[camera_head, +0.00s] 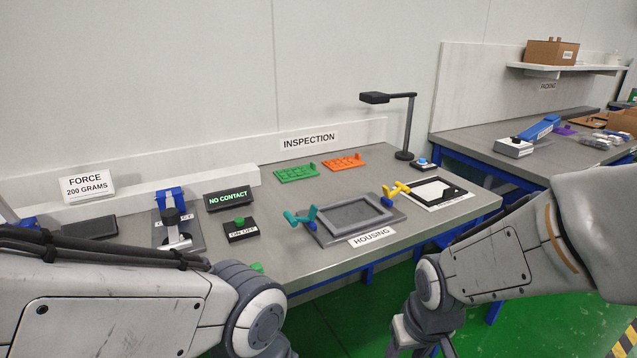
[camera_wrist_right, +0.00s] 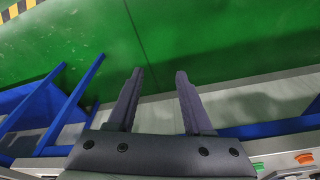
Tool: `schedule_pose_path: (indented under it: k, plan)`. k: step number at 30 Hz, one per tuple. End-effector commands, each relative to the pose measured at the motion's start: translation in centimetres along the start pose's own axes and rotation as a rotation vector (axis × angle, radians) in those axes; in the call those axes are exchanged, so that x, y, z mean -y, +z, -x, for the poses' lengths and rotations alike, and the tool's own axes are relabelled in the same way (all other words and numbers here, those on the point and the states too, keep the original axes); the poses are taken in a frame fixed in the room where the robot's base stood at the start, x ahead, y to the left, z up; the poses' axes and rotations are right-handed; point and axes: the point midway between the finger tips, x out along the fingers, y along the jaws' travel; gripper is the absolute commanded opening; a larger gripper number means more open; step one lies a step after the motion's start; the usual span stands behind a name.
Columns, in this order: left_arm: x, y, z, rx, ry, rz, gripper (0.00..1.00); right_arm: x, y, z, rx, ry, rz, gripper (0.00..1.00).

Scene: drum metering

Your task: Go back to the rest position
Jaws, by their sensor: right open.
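My right gripper (camera_wrist_right: 159,73) is open in the right wrist view, with nothing between its two dark fingers. Beyond the fingers are the green floor (camera_wrist_right: 210,35) and blue bench framing (camera_wrist_right: 65,115). In the head view my right arm comes in from the right and bends down in front of the bench, clear of the things on it. My left arm comes in from the lower left of the head view. Its gripper is out of the picture.
The grey inspection bench (camera_head: 300,265) carries a housing fixture (camera_head: 360,213) with teal and yellow levers, green (camera_head: 297,173) and orange (camera_head: 344,162) trays, a display reading NO CONTACT (camera_head: 228,198), a green button box (camera_head: 240,229) and a lamp (camera_head: 404,155). A second bench (camera_head: 470,145) stands right.

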Motion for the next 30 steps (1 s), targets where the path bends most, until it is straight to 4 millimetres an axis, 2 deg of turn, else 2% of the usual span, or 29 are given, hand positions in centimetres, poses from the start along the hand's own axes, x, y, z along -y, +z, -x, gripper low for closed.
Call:
schedule_pose_path:
  k: [3, 11, 18, 22, 24, 30]
  plan:
    - [0.0, 0.0, 0.0, 0.0, 0.0, 0.0, 0.5, 2.3, 0.8, 0.9, 0.019, -0.022, 0.075, 0.51]
    - [0.0, 0.0, 0.0, 0.0, 0.0, 0.0, 0.5, 6.9, 3.7, 3.1, 0.071, -0.069, 0.244, 0.51]
    - [0.0, 0.0, 0.0, 0.0, 0.0, 0.0, 0.5, 10.4, 7.5, 5.5, 0.131, -0.111, 0.424, 0.51]
    - [0.0, 0.0, 0.1, 0.0, 0.0, 0.0, 0.5, 11.6, 9.9, 6.9, 0.164, -0.13, 0.526, 0.51]
    - [-0.2, -0.1, 2.4, 0.001, 0.0, 0.0, 0.5, 11.4, 9.2, 9.0, 0.165, -0.126, 0.507, 0.51]
    - [-0.5, -0.3, 6.2, 0.0, 0.0, 0.0, 0.5, 11.4, 8.3, 12.7, 0.164, -0.126, 0.504, 0.51]
